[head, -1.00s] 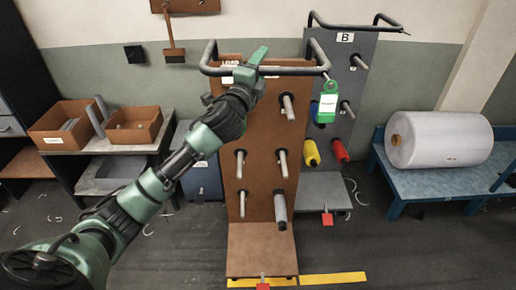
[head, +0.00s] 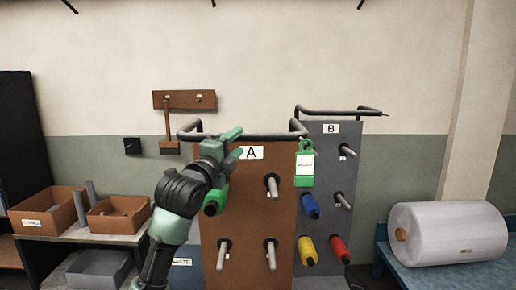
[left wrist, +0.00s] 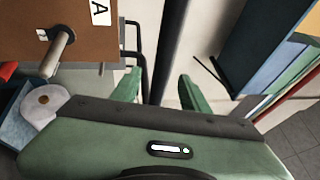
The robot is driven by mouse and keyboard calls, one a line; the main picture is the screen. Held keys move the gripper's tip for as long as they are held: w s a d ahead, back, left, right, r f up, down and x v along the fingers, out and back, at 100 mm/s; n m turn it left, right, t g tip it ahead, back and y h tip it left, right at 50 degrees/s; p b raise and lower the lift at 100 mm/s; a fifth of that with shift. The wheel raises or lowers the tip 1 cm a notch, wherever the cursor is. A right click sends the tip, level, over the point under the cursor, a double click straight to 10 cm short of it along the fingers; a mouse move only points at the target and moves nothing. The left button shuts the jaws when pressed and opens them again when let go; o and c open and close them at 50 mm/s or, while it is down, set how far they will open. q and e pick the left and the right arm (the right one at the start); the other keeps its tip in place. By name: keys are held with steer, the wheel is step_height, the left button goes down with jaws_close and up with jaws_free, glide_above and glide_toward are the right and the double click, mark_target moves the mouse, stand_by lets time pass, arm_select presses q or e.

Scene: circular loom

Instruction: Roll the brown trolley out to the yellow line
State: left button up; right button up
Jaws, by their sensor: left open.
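The brown trolley (head: 250,222) is a tall board marked A, with pegs on its face and a black handle bar (head: 270,137) along its top. Its base is out of view below. My left gripper (head: 238,147) is open at the left part of the handle, its fingers overlapping the bar in the head view. In the left wrist view the two green fingers (left wrist: 157,92) are apart. The yellow line is out of view. My right gripper is not in view.
A grey trolley (head: 352,160) marked B, with coloured bobbins, stands close on the right. A wrapped roll (head: 448,233) lies on a blue bench further right. Brown bins (head: 48,212) stand on the left table.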

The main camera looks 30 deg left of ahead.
arm_select(q)
steer(key=shift+w+r, duration=0.2)
steer(key=shift+w, duration=0.15)
steer(key=p+x, duration=0.2)
steer(key=x, duration=0.4)
steer(key=shift+w+a, duration=0.2)
steer(key=shift+w, duration=0.2)
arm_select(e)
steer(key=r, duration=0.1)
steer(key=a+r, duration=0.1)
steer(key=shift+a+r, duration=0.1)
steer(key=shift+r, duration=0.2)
arm_select(q)
steer(key=shift+f, duration=0.1)
jaws_close()
